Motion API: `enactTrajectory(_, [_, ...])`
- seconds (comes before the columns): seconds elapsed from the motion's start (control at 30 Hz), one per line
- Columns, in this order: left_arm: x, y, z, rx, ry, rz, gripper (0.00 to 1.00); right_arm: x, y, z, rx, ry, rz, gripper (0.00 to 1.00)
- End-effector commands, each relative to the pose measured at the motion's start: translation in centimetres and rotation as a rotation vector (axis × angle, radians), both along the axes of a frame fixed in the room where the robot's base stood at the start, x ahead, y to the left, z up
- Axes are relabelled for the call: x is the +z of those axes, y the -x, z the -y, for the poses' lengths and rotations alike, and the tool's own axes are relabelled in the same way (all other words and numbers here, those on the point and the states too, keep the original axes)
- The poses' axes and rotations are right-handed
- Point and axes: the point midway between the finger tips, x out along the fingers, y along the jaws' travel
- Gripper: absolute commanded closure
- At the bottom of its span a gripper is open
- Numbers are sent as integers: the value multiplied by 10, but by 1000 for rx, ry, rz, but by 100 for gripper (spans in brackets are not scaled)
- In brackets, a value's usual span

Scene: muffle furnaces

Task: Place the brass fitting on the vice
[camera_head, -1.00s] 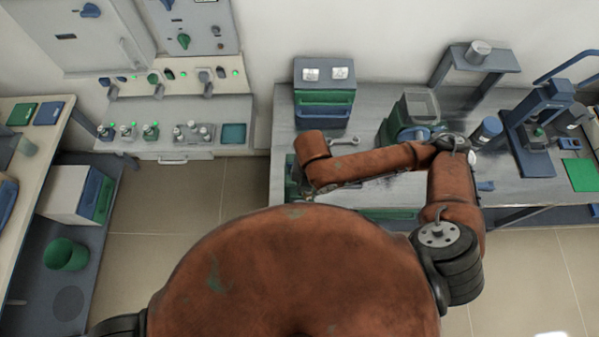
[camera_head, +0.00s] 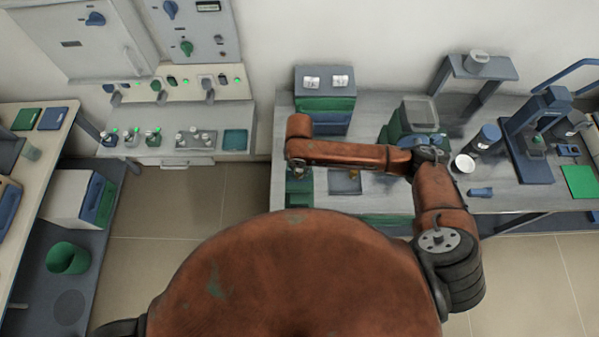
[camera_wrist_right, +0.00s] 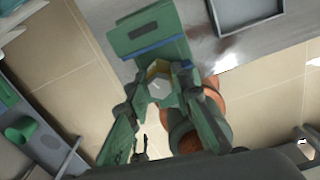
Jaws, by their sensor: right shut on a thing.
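The brass fitting (camera_wrist_right: 158,72) is a small ring-like piece with a pale centre. My right gripper (camera_wrist_right: 158,88) is shut on it, with the green fingers on either side in the right wrist view. The vice (camera_wrist_right: 148,33) is a green block with a dark slot and a blue strip, just beyond the fitting in that view. I cannot tell whether the fitting touches it. In the head view the vice (camera_head: 299,198) is at the bench's left front corner. My right wrist hangs over it and hides the fitting and most of the gripper. My left gripper is out of view.
A shallow grey tray (camera_head: 345,184) lies right of the vice; it also shows in the right wrist view (camera_wrist_right: 248,14). A drawer box (camera_head: 325,98) and a green machine (camera_head: 412,118) stand behind. A white dish (camera_head: 465,163) and a press (camera_head: 535,135) are farther right.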

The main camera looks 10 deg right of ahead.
Motion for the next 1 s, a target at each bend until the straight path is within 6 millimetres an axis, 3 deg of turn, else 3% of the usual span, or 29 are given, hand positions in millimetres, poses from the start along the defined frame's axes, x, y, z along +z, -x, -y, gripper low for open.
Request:
enactTrajectory(0.4, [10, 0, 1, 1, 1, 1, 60, -39, -8, 2, 0, -1, -1, 100])
enactTrajectory(0.77, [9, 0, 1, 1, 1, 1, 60, -43, -8, 2, 1, 0, 0, 100])
enactTrajectory(0.8, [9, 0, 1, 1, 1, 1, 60, -44, -8, 2, 0, 0, 0, 78])
enactTrajectory(1.0, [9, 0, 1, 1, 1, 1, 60, -44, -8, 2, 1, 0, 0, 64])
